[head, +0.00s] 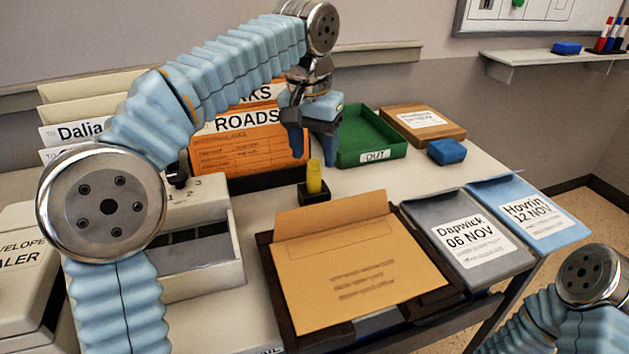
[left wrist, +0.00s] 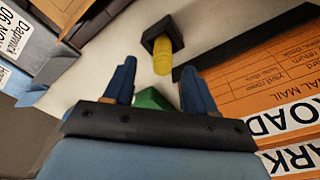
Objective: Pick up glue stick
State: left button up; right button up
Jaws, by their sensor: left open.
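The glue stick (head: 314,177) is a yellow cylinder standing upright in a small black holder (head: 314,194) on the table, behind the open envelope. My left gripper (head: 313,143) is open and empty, with blue fingers pointing down. In the head view it appears just above and behind the glue stick, apart from it. In the left wrist view the glue stick (left wrist: 162,57) and its holder (left wrist: 162,36) lie beyond the fingertips of the left gripper (left wrist: 158,82). My right arm shows only at the lower right, and its gripper is out of view.
A brown envelope (head: 350,262) lies on a dark tray in front. Orange ROADS envelopes (head: 245,152) stand behind left of the glue stick. A green OUT tray (head: 368,137), a blue block (head: 447,151) and grey (head: 465,240) and blue (head: 530,212) folders lie to the right.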

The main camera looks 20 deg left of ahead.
aim_at(314, 174)
pick_arm(q)
jog(key=f, duration=0.4)
jog(key=w+f, duration=0.1)
jog(key=f, duration=0.1)
jog(key=shift+w+a+f, duration=0.1)
jog(key=shift+f, duration=0.15)
grip_shut()
